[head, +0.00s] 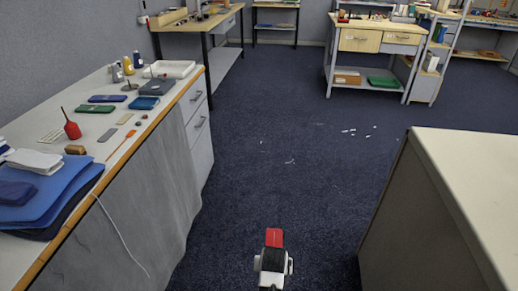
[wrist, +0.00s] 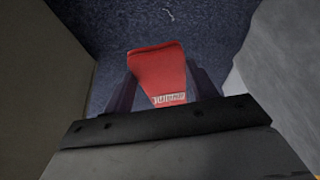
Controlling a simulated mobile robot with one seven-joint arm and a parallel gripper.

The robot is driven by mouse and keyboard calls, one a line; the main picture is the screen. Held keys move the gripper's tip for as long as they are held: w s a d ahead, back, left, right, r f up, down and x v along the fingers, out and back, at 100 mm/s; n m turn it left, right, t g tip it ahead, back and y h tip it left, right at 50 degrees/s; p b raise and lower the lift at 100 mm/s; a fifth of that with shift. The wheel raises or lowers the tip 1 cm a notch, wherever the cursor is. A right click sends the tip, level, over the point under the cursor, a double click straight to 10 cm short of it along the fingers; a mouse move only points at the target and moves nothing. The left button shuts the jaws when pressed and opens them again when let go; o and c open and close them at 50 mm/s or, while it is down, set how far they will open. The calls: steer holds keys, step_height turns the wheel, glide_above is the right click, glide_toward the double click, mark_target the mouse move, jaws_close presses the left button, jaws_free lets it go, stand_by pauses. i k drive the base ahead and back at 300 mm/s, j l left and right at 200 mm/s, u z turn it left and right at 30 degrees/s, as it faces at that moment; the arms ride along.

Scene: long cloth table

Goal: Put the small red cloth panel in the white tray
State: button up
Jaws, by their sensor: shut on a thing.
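The small red cloth panel (head: 274,237) is in my gripper (head: 273,252), seen low in the middle of the head view, above the dark blue carpet. In the wrist view the red panel (wrist: 160,70) shows between the two dark fingers of my gripper (wrist: 160,88), with a pale printed label at its near end. My gripper is shut on it. The white tray (head: 170,69) stands at the far end of the long table on the left, well away from my gripper.
The long table (head: 100,170) at left carries blue folded cloths (head: 45,195), a red oil can (head: 72,130), bottles and flat coloured pieces. A grey cabinet (head: 440,200) stands close on the right. Open carpet (head: 270,130) lies between, with white scraps (head: 348,131).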

mark_target(170, 69)
steer(key=i+z, duration=0.1)
steer(key=i, duration=1.5)
steer(key=i+j, duration=0.1)
steer(key=i, duration=1.45)
steer(key=i+z, duration=0.3)
steer(key=i, duration=0.2)
steer(key=i+z, duration=0.25)
steer(key=i, duration=0.2)
steer(key=i+l, duration=0.15)
steer(key=i, duration=0.55)
steer(key=u, duration=1.15)
